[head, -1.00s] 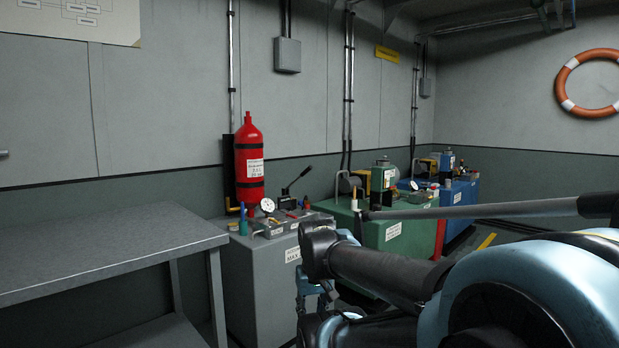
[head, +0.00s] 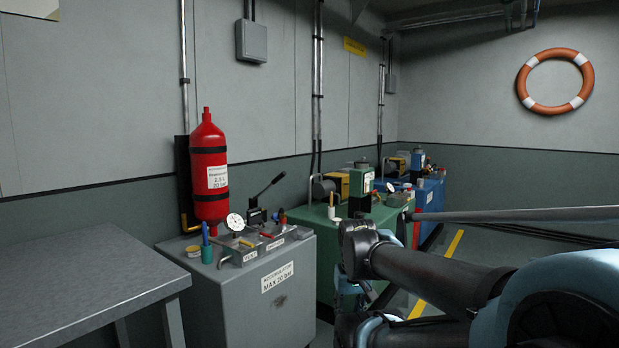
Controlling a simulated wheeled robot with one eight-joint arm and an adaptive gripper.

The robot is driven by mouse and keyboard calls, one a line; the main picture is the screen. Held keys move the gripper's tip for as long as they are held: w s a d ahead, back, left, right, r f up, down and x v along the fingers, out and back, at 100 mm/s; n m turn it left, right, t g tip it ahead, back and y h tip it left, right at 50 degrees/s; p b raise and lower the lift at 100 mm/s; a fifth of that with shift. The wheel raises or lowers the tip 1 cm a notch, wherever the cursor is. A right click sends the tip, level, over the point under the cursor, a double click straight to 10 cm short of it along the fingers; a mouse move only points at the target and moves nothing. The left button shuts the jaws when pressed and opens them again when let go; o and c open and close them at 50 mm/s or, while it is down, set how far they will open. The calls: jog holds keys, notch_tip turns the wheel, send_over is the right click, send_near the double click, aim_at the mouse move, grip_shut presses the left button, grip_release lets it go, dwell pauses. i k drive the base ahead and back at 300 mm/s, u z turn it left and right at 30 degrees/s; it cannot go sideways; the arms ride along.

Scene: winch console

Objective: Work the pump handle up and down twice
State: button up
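The pump handle (head: 268,185) is a black lever with a dark grip. It slants up to the right from a small black pump body (head: 256,215) on top of the grey accumulator cabinet (head: 262,292). Nothing touches the handle. My dark arm fills the lower right, its near end to the right of the cabinet and apart from it. A small blue part (head: 345,284) hangs below the arm's end and may belong to my gripper. The fingers cannot be made out.
A grey bench (head: 90,265) is at left. Green (head: 362,218) and blue (head: 430,198) units stand behind. Floor shows at right beside a yellow stripe (head: 455,243).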

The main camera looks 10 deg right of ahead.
aim_at(281, 175)
jog(key=u, duration=0.05)
jog(key=i, duration=1.25)
jog(key=u, duration=0.3)
